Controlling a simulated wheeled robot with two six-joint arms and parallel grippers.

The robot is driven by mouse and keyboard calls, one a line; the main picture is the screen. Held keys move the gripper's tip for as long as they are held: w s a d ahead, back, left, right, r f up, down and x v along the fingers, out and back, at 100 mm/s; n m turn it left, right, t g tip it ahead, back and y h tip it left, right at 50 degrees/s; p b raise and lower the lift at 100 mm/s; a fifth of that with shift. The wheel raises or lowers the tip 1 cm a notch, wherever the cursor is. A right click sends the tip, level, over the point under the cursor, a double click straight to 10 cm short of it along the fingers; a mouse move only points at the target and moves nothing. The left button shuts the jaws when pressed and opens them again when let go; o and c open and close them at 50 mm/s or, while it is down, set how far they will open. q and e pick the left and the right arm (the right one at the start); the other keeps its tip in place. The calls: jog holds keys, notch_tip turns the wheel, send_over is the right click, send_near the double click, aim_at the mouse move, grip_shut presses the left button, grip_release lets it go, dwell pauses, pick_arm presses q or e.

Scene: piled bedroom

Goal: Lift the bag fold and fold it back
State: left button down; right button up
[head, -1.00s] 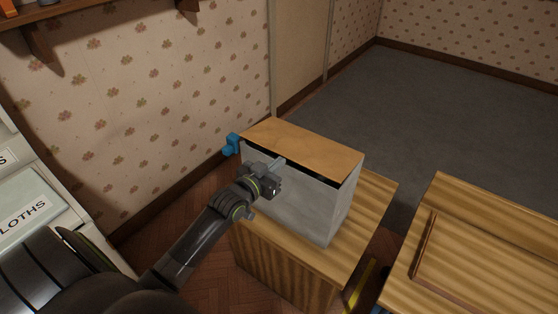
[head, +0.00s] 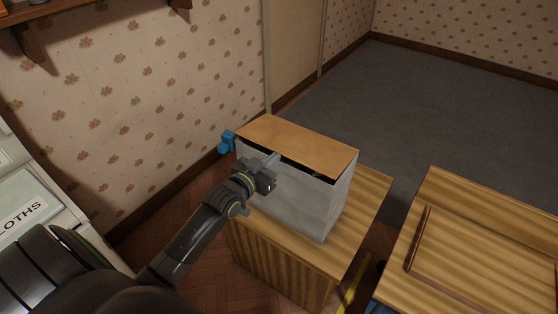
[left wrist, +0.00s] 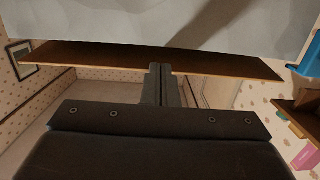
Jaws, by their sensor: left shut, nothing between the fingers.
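The bag (head: 290,200) is a grey, box-shaped body standing on a wooden cabinet top. Its tan fold (head: 300,143) lies over the top, with a dark gap along its front edge. In the left wrist view the fold (left wrist: 100,57) is a thin brown strip beside the pale bag wall (left wrist: 120,18). My left gripper (head: 274,160) is shut and empty, with its fingertips at the front edge of the fold. The fingers (left wrist: 160,85) also show shut in the left wrist view, overlapping the strip. Whether they touch it is unclear. My right gripper is out of view.
A blue piece (head: 227,142) sticks out at the bag's left end. The bag stands on a striped wooden cabinet (head: 355,215). Another wooden top (head: 480,250) is at the right, across a narrow gap. The flowered wall is behind; grey carpet (head: 430,110) lies clear beyond.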

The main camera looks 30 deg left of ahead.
pick_arm(q)
jog(key=s, duration=0.2)
jog(key=s+p, duration=0.1)
jog(key=s, duration=0.2)
jog(key=shift+s+a+p, duration=0.25)
jog(key=shift+s+p, duration=0.05)
jog(key=shift+s, duration=0.1)
dwell(0.6)
jog(key=s+a+f+n+g+y, duration=0.15)
jog(key=s+f+g, duration=0.35)
jog(key=f, duration=1)
jog(key=s+a+f+g+y, duration=0.1)
jog(key=s+a+f+g, duration=0.15)
jog(key=s+f, duration=0.85)
jog(key=s+d+f+g, duration=0.3)
jog(key=s+f+g, duration=0.1)
jog(key=s+f, duration=0.7)
jog(key=s+d+f+g, duration=0.3)
jog(key=s+f, duration=0.9)
jog(key=s, duration=0.4)
jog(key=shift+d+g, duration=0.25)
jog(key=shift+g, duration=0.3)
jog(key=shift+s+a, duration=0.1)
